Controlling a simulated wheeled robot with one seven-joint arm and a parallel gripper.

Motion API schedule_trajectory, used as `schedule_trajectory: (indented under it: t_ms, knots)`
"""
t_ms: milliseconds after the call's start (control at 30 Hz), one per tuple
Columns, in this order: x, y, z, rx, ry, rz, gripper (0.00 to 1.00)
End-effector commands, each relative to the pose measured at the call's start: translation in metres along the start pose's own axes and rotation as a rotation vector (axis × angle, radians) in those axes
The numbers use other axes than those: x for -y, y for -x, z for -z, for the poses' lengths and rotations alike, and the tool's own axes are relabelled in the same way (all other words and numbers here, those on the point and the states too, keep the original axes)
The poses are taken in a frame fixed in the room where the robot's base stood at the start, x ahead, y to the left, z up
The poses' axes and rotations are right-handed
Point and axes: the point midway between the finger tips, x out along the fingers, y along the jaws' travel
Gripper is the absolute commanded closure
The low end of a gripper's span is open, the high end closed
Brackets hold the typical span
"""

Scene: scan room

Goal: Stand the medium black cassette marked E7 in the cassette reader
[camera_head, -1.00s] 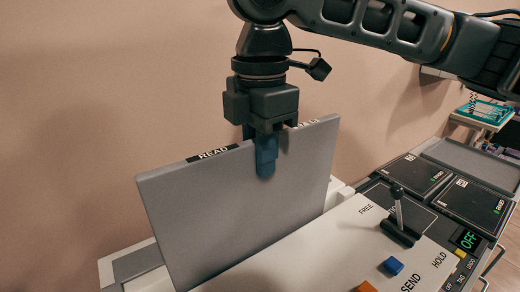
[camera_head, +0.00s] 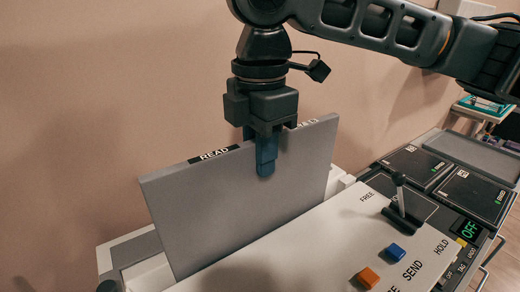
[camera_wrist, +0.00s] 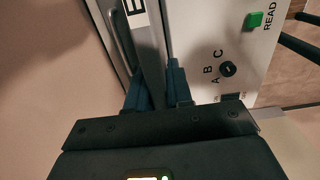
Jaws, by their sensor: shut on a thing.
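My gripper (camera_head: 266,165) is shut on the top edge of a thin, flat grey panel (camera_head: 225,220), which stands upright with a slight tilt in the picture. A black label on its top edge reads READ, and a second one right of my gripper is too small to read; I see no E7. In the wrist view the panel (camera_wrist: 150,50) runs between my blue fingers, with a white-lettered label on it. The white console (camera_head: 320,240) lies beside the panel and hides its lower edge. I cannot tell whether the panel sits in a slot.
The console carries a lever (camera_head: 401,205), a blue button (camera_head: 397,250) and an orange button (camera_head: 369,278). A wall stands close behind the panel.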

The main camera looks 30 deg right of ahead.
Motion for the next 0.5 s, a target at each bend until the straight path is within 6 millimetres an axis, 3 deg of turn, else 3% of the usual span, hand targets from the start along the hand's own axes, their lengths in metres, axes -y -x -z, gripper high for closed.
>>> schedule_trajectory:
  t_ms: [500]
  knots:
    - [0.0, -0.015, 0.0, -0.001, 0.0, -0.001, 1.0]
